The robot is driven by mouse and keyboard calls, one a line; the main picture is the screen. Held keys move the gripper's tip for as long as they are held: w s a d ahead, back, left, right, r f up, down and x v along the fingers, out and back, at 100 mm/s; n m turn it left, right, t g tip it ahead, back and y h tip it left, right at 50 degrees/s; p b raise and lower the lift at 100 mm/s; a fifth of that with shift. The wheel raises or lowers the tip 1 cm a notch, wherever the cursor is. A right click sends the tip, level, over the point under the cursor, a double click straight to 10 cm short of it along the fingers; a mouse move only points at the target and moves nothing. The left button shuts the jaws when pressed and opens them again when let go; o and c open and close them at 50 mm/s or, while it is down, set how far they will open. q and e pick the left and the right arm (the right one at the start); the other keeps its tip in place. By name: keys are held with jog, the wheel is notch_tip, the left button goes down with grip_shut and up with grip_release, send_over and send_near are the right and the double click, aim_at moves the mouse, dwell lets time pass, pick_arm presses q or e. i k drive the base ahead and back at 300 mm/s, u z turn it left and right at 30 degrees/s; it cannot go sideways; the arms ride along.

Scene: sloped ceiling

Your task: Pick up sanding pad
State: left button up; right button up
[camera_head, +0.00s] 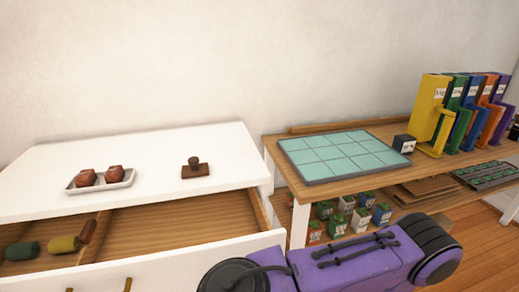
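A small brown block with a dark round knob on top (196,169) sits on the white top of a drawer cabinet (140,145), right of its middle. It looks most like the sanding pad, though I cannot be sure at this size. It stands upright with clear space around it. Neither of my grippers is in view. A purple and black arm link of mine crosses the bottom right of the picture, in front of the wooden table.
A white tray (101,188) with two reddish-brown lumps stands left on the cabinet. The drawer (165,228) is open, with green and yellow rolls inside. A wooden table (365,180) at right bears a teal tiled board (342,155) and several coloured binders (470,105).

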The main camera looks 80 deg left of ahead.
aim_at(195, 170)
jog(key=i, duration=0.7)
jog(key=u, duration=2.75)
